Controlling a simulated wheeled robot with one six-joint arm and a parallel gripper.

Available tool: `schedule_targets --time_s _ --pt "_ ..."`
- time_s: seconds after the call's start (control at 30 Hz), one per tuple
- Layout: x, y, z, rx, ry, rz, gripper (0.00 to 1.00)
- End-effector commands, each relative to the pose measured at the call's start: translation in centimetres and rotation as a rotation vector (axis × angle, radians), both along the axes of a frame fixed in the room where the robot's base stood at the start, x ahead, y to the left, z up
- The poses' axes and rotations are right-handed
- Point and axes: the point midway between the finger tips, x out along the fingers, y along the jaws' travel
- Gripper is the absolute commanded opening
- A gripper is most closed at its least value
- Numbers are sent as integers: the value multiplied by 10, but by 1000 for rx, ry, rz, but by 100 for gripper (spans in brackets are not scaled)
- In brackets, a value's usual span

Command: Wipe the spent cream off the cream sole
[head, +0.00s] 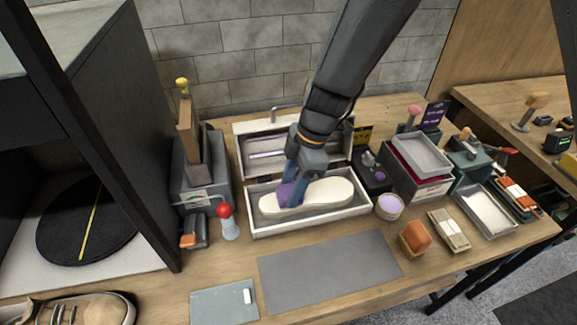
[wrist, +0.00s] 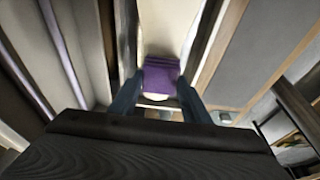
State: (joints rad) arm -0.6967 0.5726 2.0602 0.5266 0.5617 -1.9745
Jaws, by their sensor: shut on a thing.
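The cream sole (head: 325,194) lies lengthwise in a shallow pale tray (head: 310,222) on the bench. My gripper (head: 290,190) reaches down into the tray over the sole's left end. It is shut on a purple cloth (head: 287,193), which rests on or just above the sole. In the wrist view the purple cloth (wrist: 161,76) sits between my fingers, with the sole (wrist: 163,30) running away behind it. I cannot make out any cream on the sole, and the cloth hides the part under it.
The grey mat (head: 325,270) in front is clear.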

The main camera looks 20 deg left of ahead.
Motion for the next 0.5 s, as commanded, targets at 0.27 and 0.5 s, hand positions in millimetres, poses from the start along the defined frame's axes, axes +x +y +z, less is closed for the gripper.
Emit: schedule_targets --time_s 0.27,0.5 --pt "3 -2 38 3 -4 -6 22" --pt "4 -3 60 3 -5 -9 22"
